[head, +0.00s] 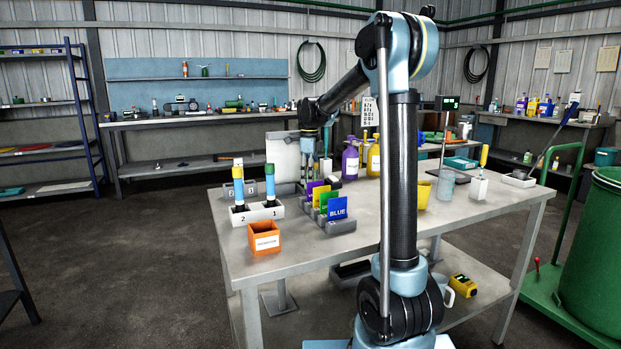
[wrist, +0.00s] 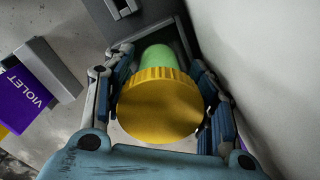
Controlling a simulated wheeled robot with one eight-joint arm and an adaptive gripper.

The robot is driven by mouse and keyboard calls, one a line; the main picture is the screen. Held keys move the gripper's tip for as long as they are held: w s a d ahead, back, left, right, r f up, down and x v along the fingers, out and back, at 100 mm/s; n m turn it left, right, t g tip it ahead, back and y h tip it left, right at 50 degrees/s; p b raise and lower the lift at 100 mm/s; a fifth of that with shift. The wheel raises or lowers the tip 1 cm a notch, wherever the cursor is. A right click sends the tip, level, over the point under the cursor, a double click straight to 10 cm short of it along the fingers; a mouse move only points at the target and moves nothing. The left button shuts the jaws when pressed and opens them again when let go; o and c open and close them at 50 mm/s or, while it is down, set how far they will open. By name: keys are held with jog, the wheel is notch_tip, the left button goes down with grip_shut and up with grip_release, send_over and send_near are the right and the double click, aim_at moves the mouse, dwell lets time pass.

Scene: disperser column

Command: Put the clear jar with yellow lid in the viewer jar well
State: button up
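In the wrist view a jar with a ribbed yellow lid (wrist: 160,104) sits between the two fingers of my gripper (wrist: 163,85). The lid faces the camera and fills the gap between the fingers, which appear closed on its sides. Green shows in the jar body (wrist: 158,59) beyond the lid. Its base is hidden. Behind it is a dark grey holder with a recess (wrist: 126,34); I cannot tell whether the jar is inside it. In the head view my gripper (head: 311,160) points down at the back of the table, and the jar is not clear there.
A violet card (wrist: 40,85) in a grey rack stands left of the gripper. In the head view the colour card rack (head: 340,228), numbered white holder (head: 243,215) and orange bin (head: 264,238) stand in front. Purple and yellow bottles (head: 350,162) stand right of the gripper.

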jog(key=shift+r, duration=0.15)
notch_tip(320, 180, up, 12)
jog(key=shift+s, duration=0.1)
dwell(0.4)
jog(key=shift+s, duration=0.15)
